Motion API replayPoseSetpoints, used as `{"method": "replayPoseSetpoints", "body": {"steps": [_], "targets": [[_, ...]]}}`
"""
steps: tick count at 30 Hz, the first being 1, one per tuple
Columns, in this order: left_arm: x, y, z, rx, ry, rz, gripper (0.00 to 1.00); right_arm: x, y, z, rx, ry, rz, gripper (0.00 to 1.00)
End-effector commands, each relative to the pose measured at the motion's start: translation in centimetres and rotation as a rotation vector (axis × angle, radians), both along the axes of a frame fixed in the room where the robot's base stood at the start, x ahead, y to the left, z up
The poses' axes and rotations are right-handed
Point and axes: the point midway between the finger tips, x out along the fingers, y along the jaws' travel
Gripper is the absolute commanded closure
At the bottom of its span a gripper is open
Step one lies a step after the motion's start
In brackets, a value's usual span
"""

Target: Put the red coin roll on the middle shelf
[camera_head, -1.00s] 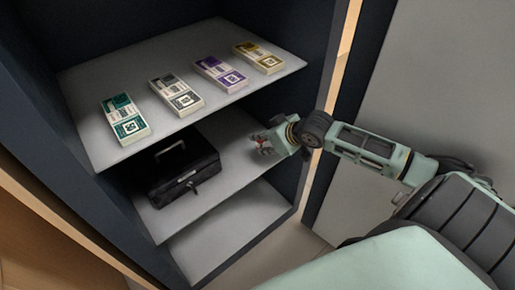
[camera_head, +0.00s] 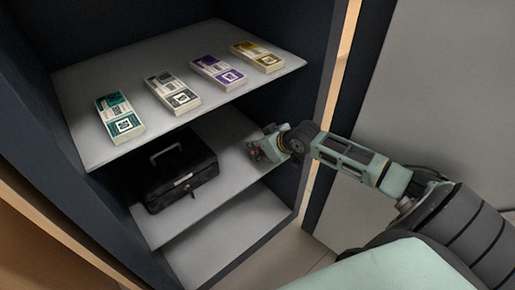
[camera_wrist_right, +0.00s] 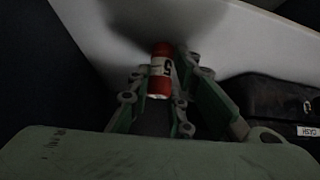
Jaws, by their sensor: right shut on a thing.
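The red coin roll (camera_wrist_right: 161,70), red with a white band, is between the fingers of my right gripper (camera_wrist_right: 158,92) in the right wrist view. The gripper is shut on it. In the head view my right gripper (camera_head: 262,148) is inside the cabinet, over the right part of the middle shelf (camera_head: 226,150). The roll is hard to make out there. In the wrist view the roll is close to the pale shelf surface (camera_wrist_right: 235,40); I cannot tell whether it touches. My left gripper is not in view.
A black cash box (camera_head: 178,175) stands on the left of the middle shelf. The top shelf (camera_head: 95,85) holds several banknote bundles, including a purple one (camera_head: 218,72). The bottom shelf (camera_head: 225,240) looks empty. The cabinet's right wall (camera_head: 291,183) is close to my right arm.

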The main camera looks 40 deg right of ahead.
Motion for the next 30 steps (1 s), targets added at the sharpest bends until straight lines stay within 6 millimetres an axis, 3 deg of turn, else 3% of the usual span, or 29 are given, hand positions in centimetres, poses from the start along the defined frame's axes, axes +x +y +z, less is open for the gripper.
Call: {"method": "replayPoseSetpoints", "body": {"steps": [7, 17, 25, 28, 30], "targets": [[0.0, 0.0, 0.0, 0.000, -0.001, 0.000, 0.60, 0.0, 0.0, -0.1, 0.000, 0.001, 0.000, 0.62], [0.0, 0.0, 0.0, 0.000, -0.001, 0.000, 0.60, 0.0, 0.0, 0.2, 0.000, 0.000, 0.000, 0.62], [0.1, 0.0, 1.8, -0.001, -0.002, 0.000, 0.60, -3.1, -0.6, 3.3, -0.004, 0.004, 0.001, 0.62], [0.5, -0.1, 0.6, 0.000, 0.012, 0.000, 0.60, -4.7, -0.8, 5.1, -0.004, 0.004, 0.005, 0.62], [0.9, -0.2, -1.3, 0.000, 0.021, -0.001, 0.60, -5.4, -1.0, 5.6, -0.002, 0.005, 0.000, 0.62]]}}
